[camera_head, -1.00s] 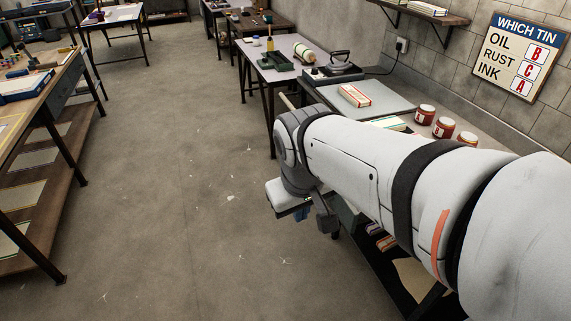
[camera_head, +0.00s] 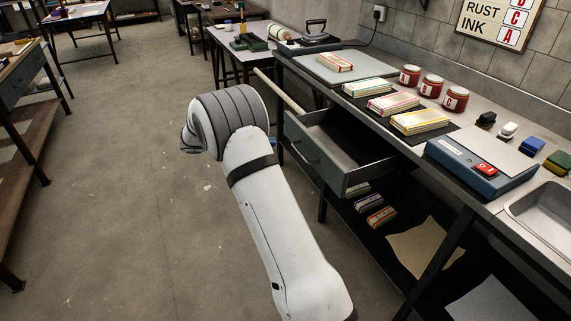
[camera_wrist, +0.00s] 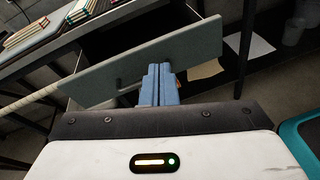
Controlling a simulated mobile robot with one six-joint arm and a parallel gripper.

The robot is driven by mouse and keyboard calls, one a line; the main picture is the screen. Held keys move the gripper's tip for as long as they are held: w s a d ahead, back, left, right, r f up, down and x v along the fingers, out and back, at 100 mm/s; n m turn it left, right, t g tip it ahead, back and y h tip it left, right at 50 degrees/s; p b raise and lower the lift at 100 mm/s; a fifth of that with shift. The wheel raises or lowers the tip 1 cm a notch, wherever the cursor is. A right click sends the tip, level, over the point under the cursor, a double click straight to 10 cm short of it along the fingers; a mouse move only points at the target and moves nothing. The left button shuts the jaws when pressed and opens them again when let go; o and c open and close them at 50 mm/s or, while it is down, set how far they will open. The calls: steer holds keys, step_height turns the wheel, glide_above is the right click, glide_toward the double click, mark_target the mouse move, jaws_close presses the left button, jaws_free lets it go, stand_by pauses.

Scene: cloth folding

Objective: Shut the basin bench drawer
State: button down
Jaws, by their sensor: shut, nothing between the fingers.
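The basin bench drawer (camera_head: 308,146) stands pulled out from under the bench top, at the middle of the head view. Its inside looks empty where I can see it. In the wrist view the grey-green drawer front (camera_wrist: 95,76) crosses the picture at a tilt, with a handle (camera_wrist: 124,88) on its face. My gripper (camera_wrist: 160,70) has its blue fingers shut together and empty.
The bench top (camera_head: 488,201) holds striped boxes, red jars (camera_head: 432,86), a blue device (camera_head: 478,165) and a basin (camera_head: 545,210). A pale rod (camera_head: 279,92) sticks out at the bench's far end. A lower shelf holds small boxes (camera_head: 381,216). The floor left is clear.

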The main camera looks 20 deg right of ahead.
steer(key=w+a+f+n+t+h+b, duration=0.1)
steer(key=w+a+f+n+h+b, duration=0.2)
steer(key=f, duration=0.5)
steer(key=w+f+n+t+h+b, duration=0.1)
steer(key=w+f+h+b, duration=0.1)
steer(key=w+f, duration=0.4)
steer(key=d+r, duration=0.1)
steer(key=d, duration=1.2)
steer(key=shift+s+d+r+b, duration=0.15)
steer(key=shift+s+b, duration=0.2)
steer(key=shift+b, duration=0.05)
